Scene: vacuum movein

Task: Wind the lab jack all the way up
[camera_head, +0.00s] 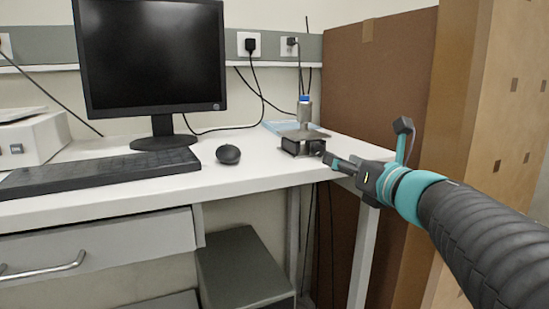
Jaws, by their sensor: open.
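The lab jack (291,147) stands on the right part of the white desk, near its right end. It is a small dark block with a grey top plate (303,134), and it looks low. A small metallic bottle with a blue cap (304,111) stands on the plate. My gripper (328,157) comes in from the right and is open. Its fingertips are at the right side of the jack, beside a dark round part that looks like the knob (318,147). I cannot tell whether the fingers touch it or go around it.
A light blue flat item (280,127) lies behind the jack. A black mouse (228,154), a keyboard (100,173) and a monitor (150,60) occupy the desk to the left. Brown boards (378,85) stand close by on the right. The desk is clear between mouse and jack.

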